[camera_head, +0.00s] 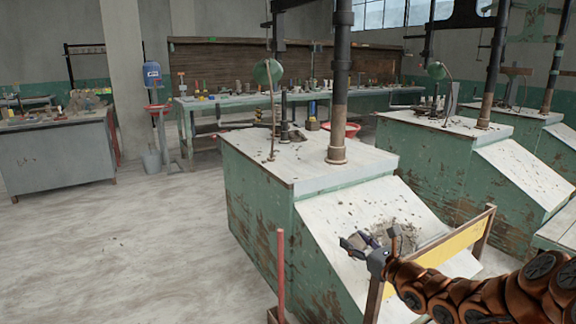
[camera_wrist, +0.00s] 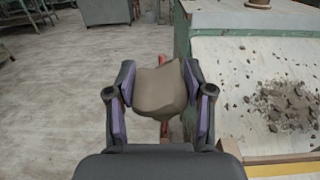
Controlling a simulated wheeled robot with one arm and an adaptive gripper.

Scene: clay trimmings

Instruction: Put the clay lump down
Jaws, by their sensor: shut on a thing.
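The clay lump (camera_wrist: 160,90) is a smooth grey-brown block in the wrist view. My gripper (camera_wrist: 160,74) is shut on it, with a purple-padded finger against each side. In the head view my gripper (camera_head: 356,243) is small and holds the lump in front of the sloping white face of the nearest green bench (camera_head: 325,220). In the wrist view the lump is over the floor side, left of the bench edge (camera_wrist: 186,75). Grey clay trimmings (camera_wrist: 290,105) lie scattered on the slope to its right. The lump's underside is hidden.
A yellow board in a wooden frame (camera_head: 455,245) stands along the bench's lower front. A thin red post (camera_head: 281,275) stands left of it. A grey-sided table (camera_head: 60,155) is at far left, a long cluttered workbench (camera_head: 230,100) at the back. The floor at left is clear.

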